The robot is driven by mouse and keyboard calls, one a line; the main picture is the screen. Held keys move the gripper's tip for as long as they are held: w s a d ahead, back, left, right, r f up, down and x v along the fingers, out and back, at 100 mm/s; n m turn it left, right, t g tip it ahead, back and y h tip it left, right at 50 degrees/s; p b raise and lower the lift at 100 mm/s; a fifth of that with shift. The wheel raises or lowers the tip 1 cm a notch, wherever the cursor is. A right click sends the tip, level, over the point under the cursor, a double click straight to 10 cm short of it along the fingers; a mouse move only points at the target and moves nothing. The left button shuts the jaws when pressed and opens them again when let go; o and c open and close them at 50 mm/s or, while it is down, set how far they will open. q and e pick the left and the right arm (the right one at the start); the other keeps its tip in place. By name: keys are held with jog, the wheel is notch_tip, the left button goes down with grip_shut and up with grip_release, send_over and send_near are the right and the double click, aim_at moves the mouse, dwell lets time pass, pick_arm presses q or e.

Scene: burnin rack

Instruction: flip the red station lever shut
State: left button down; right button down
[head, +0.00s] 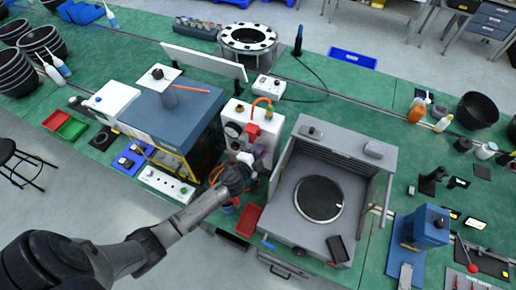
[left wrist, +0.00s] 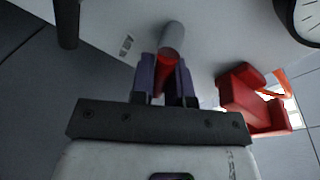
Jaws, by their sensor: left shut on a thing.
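The white station box (head: 260,125) stands near the middle of the bench, with a round gauge on its front. My left gripper (head: 246,161) is at the lower front of this box and hides part of it. In the left wrist view, my left gripper (left wrist: 164,84) has its purple fingers shut on the red lever (left wrist: 165,67). A grey cylinder (left wrist: 172,38) shows just beyond the fingertips, in front of the white panel. The fingers hide much of the lever. My right gripper is not in view.
A red block (left wrist: 248,95) with an orange hose is close to the right of the fingers in the left wrist view. A blue-topped machine (head: 170,110) stands left of the box and an open grey chamber (head: 322,205) to its right. A red tray (head: 247,220) lies near the front edge.

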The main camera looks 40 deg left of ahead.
pick_arm(q)
jog(key=shift+d+f+m+g+y, duration=0.15)
jog(key=shift+f+m+y, duration=0.1)
jog(key=shift+m, duration=0.55)
jog(key=shift+a+f+m+g+y, duration=0.1)
jog(key=shift+f+m+g+y, duration=0.1)
jog(key=shift+m, duration=0.6)
jog(key=c, duration=1.1)
grip_release()
jog(key=shift+s+d, duration=0.1)
jog(key=v, duration=1.3)
jog(key=shift+s+b, duration=0.3)
